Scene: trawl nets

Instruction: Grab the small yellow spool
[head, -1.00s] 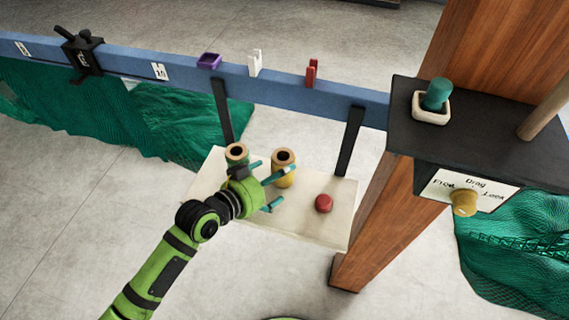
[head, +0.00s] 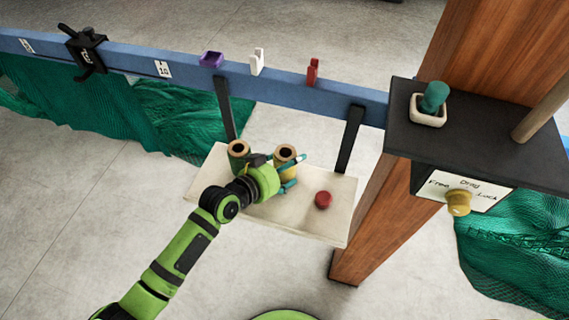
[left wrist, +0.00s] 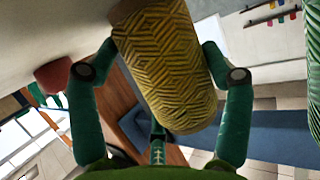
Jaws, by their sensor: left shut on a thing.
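The small yellow spool (head: 286,153) stands on the pale hanging shelf (head: 325,220), its tan top with a dark hole showing. In the left wrist view the yellow spool (left wrist: 168,65) fills the middle, with patterned yellow winding and tan ends. My left gripper (head: 288,172) is around its body, with one teal finger on each side. The gripper is shut on it. The lower part of the spool is partly hidden by the gripper in the head view. My right gripper is not in view.
A second spool (head: 238,149) with green winding stands close to the left on the shelf. A red round piece (head: 323,199) lies to the right. Dark straps (head: 349,140) hang from the blue beam (head: 340,95) behind. A wooden post (head: 378,225) stands at right.

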